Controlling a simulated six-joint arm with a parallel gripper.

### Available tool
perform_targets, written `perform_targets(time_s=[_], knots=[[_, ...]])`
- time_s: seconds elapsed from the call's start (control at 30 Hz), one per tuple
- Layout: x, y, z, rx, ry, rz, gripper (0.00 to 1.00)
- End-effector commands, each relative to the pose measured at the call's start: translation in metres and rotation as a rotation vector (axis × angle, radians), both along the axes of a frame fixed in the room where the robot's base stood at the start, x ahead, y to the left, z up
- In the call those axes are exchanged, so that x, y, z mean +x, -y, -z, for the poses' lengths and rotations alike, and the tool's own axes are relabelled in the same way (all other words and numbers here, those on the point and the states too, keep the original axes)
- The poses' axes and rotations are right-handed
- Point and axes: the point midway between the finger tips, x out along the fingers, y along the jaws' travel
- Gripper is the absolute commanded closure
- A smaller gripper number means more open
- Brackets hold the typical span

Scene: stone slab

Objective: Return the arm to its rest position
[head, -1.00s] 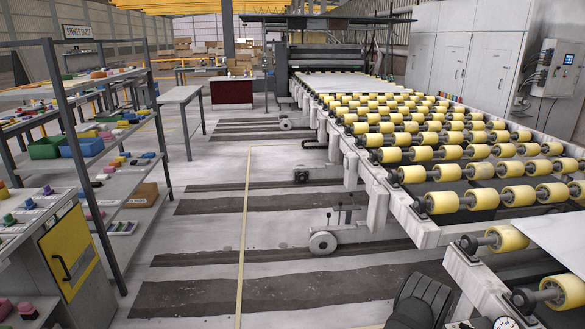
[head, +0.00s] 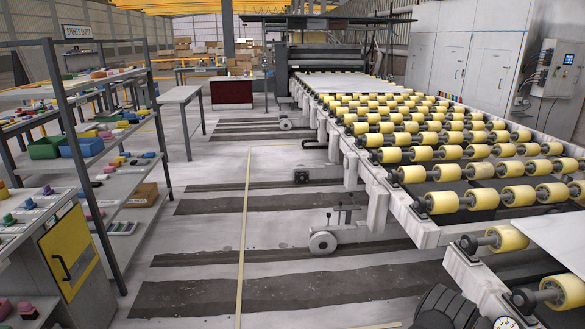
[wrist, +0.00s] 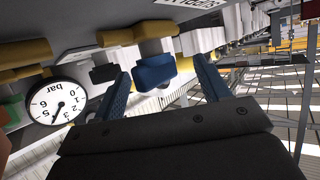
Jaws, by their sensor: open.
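My gripper (wrist: 160,68) shows in the wrist view with its two blue-grey fingers spread apart. Nothing is held between them. A blue rounded piece (wrist: 155,72) appears in the gap beyond the fingers; I cannot tell if it is near them. In the head view, a dark rounded part of my arm (head: 446,308) shows at the bottom edge, beside the roller conveyor's near end. The gripper itself is not visible in that view.
A round white pressure gauge (wrist: 53,102) is left of the fingers in the wrist view. The roller conveyor (head: 425,232) with yellow rollers fills the right. Shelves (head: 125,182) with coloured items stand left. The floor (head: 215,235) between is mostly clear.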

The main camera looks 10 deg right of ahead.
Motion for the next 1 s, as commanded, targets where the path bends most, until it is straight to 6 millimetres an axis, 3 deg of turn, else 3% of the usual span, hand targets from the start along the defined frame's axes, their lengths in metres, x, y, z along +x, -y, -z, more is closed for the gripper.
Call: perform_targets(time_s=[0.57, 0.6, 0.77, 1.0], knots=[[-0.0004, 0.0001, 0.0002, 0.001, -0.001, -0.057, 0.31], [-0.0004, 0.0001, 0.0002, 0.001, -0.001, -0.057, 0.29], [-0.0004, 0.0001, 0.0002, 0.001, -0.001, -0.057, 0.00], [-0.0004, 0.0039, -0.0030, -0.005, -0.006, -0.052, 0.00]])
